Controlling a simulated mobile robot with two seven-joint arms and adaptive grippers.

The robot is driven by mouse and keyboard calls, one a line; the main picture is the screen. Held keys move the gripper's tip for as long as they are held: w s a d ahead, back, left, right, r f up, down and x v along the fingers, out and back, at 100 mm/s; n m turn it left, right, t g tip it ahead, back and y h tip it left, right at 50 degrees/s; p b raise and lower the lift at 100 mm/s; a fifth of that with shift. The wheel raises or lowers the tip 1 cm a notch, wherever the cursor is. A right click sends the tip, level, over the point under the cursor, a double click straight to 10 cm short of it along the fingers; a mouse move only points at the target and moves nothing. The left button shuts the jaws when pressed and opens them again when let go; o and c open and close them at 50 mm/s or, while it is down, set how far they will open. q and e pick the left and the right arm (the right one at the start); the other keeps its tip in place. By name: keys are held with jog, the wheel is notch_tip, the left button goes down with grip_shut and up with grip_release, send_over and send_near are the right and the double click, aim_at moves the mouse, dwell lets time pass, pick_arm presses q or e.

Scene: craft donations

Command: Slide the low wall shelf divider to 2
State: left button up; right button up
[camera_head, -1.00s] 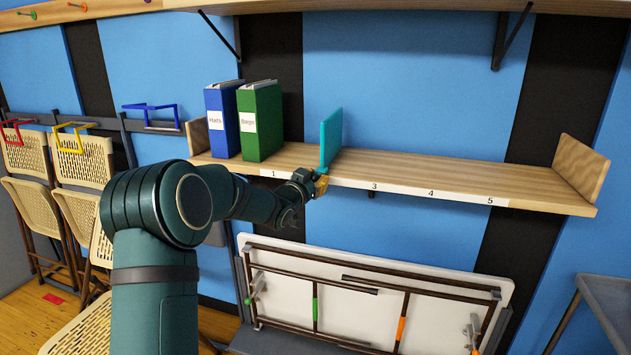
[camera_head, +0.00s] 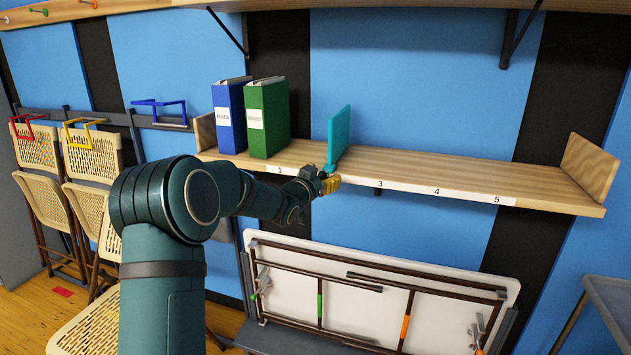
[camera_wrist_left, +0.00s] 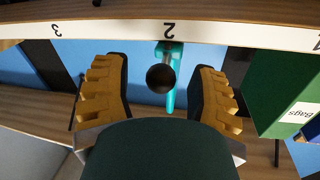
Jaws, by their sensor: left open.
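The teal divider (camera_head: 338,135) stands upright on the low wall shelf (camera_head: 450,170), right of the binders. In the left wrist view, which shows the shelf upside down, the divider (camera_wrist_left: 163,100) lines up with the number 2 on the white label strip (camera_wrist_left: 110,31). A dark round knob (camera_wrist_left: 160,78) shows in front of it. My left gripper (camera_head: 328,186) is at the shelf's front edge. Its two yellow-padded fingers (camera_wrist_left: 160,95) are open on either side of the knob, with gaps showing. In the head view my gripper hides the 2. My right gripper is not in view.
A blue binder (camera_head: 230,118) and a green binder (camera_head: 268,118) stand on the shelf near 1. The shelf right of the divider is bare up to its end board (camera_head: 590,168). A folded table (camera_head: 375,290) leans below. Folding chairs (camera_head: 90,170) hang at left.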

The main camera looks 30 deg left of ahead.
pick_arm(q)
jog(key=s, duration=1.1)
jog(key=shift+s+d, duration=0.2)
jog(key=shift+s, duration=0.2)
jog(key=s+d+f+n+g+h, duration=0.1)
jog(key=d+f+g, duration=0.1)
jog(key=d+f, duration=0.45)
jog(key=s+d+f+n+g, duration=0.1)
jog(key=d+f+g, duration=0.25)
jog(key=f, duration=0.65)
jog(key=s+d+f+g+h, duration=0.1)
jog(key=d+f, duration=0.4)
jog(key=f, duration=0.3)
jog(key=s+d+f+g+h, duration=0.1)
jog(key=s+d+f+g, duration=0.4)
jog(key=s+d+f, duration=0.3)
jog(key=s+d+f+n+g+h, duration=0.1)
jog(key=s+d+f+g, duration=0.4)
jog(key=s, duration=0.9)
jog(key=d+f, duration=0.3)
jog(key=shift+d+f, duration=0.35)
jog(key=shift+f, duration=0.05)
jog(key=shift+s+a+n, duration=0.1)
jog(key=shift+n, duration=0.2)
